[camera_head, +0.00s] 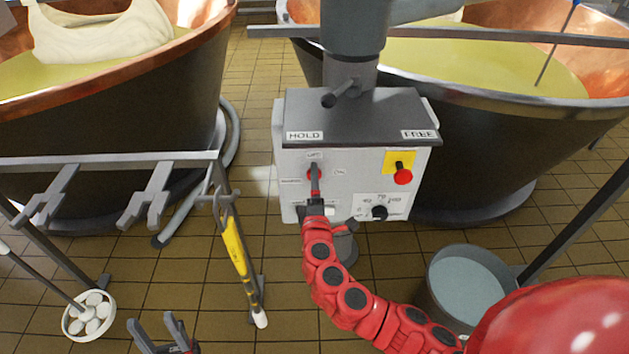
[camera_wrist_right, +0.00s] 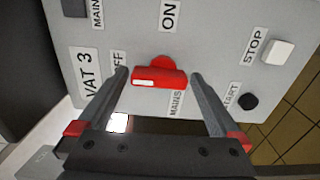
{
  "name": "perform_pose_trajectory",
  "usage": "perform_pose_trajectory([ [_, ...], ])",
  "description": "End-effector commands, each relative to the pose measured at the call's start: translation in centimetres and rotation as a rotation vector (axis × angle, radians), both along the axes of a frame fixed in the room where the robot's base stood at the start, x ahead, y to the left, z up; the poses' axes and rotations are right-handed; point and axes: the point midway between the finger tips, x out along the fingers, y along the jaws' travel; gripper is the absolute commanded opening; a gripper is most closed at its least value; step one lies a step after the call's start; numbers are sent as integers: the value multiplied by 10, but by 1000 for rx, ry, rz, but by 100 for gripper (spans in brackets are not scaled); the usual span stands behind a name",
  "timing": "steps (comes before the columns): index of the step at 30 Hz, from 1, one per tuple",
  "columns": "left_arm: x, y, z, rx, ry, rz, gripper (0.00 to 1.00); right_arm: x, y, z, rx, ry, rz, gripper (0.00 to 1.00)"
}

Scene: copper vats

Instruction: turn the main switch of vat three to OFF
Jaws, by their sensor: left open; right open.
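The vat three control box shows in the head view (camera_head: 350,160) and its VAT 3 label in the right wrist view (camera_wrist_right: 93,75). Its red main switch (camera_wrist_right: 160,74) sits between an OFF label (camera_wrist_right: 118,64), an ON label (camera_wrist_right: 170,15) and a MAINS label (camera_wrist_right: 177,103). The white mark on its handle is at the end toward OFF. My right gripper (camera_wrist_right: 160,76) is open around the switch, one finger past each end, with small gaps showing. In the head view it largely covers the switch. My left gripper (camera_head: 158,328) is open and empty at the bottom left.
The box also has a red emergency button (camera_head: 403,176), a black dial (camera_head: 380,212), a white STOP button (camera_wrist_right: 278,50) and a black START button (camera_wrist_right: 248,101). Copper vats (camera_head: 110,90) stand behind. A metal rail (camera_head: 110,162) with a yellow tool (camera_head: 236,245) is left; a bucket (camera_head: 468,285) is right.

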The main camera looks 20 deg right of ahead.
Motion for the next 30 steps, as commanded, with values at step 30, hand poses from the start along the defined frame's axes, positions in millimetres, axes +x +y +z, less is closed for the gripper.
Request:
perform_pose_trajectory([
  [30,0,0,0,0,0,0,50,-155,44,0,1,2,0,100],
])
